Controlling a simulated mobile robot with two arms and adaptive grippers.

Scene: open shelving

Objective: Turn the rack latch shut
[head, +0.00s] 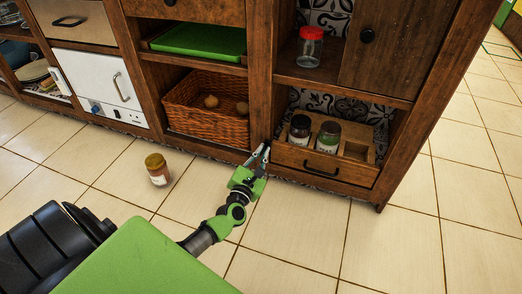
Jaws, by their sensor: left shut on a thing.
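The wooden rack (318,163) sits in the lower right bay of the shelving. My left gripper (262,153) reaches up to the left end of the rack, beside the wooden upright. Its fingers are shut on a small part there, which I take to be the rack latch. The fingers hide the latch, so I cannot tell its angle. My right gripper is out of view.
A jar with an orange-yellow lid (157,169) stands on the tiled floor left of my arm. A wicker basket (205,111) with round items is in the bay left of the rack. A red-lidded jar (309,47) stands on the shelf above. The floor at right is clear.

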